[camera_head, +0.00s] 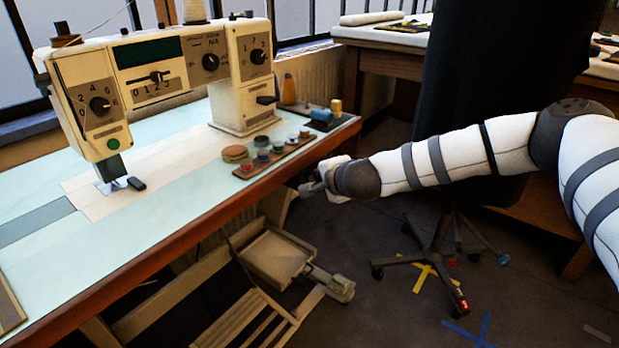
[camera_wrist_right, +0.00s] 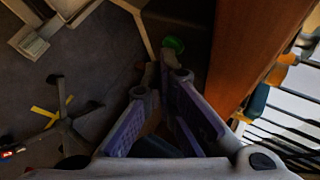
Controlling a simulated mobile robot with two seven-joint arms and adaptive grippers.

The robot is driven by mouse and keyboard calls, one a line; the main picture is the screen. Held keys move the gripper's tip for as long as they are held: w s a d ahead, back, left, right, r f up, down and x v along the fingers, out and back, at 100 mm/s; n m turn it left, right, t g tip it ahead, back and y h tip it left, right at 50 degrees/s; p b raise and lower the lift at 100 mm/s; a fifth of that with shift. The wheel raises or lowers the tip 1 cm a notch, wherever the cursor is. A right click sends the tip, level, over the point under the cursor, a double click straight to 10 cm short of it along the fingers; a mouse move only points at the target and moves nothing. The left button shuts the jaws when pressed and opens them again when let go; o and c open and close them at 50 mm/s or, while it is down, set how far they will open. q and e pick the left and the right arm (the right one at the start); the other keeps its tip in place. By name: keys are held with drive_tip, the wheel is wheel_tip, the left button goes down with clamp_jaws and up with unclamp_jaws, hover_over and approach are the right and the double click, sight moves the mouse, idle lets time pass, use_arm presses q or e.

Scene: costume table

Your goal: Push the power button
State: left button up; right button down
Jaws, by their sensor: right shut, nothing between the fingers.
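A green round button (camera_head: 113,144) is on the lower left front of the cream sewing machine (camera_head: 188,68) in the head view. In the right wrist view a green round knob-like thing (camera_wrist_right: 173,44) shows just beyond my fingertips, beside the brown table edge; it may be the power button, but I cannot tell whether it is touched. My right gripper (camera_head: 312,187) is at the table's front right edge, low beside it. It also shows in the right wrist view (camera_wrist_right: 163,68), its fingers shut together and empty. My left gripper is not in view.
The sewing table (camera_head: 150,262) has a wooden front edge close to my right gripper. A wooden strip with small spools (camera_head: 272,160) lies on top near that edge. A treadle frame (camera_head: 275,258) is below. A wheeled stand base (camera_head: 430,262) is on the floor at right.

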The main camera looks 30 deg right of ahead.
use_arm(q)
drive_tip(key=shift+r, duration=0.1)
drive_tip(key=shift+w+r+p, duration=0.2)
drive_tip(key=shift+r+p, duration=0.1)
drive_tip(key=shift+p, duration=0.1)
use_arm(e)
drive_tip(key=shift+s+d, duration=0.25)
drive_tip(key=shift+s, duration=0.5)
drive_tip(key=shift+s, duration=0.1)
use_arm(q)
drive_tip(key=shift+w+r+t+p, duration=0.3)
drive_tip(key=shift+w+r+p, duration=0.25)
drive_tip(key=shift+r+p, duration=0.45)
use_arm(e)
drive_tip(key=s, duration=0.1)
drive_tip(key=s+d, duration=0.1)
drive_tip(key=s, duration=0.1)
drive_tip(key=s+d, duration=0.1)
drive_tip(key=s, duration=0.1)
drive_tip(key=shift+s+d, duration=0.15)
drive_tip(key=shift+s, duration=0.05)
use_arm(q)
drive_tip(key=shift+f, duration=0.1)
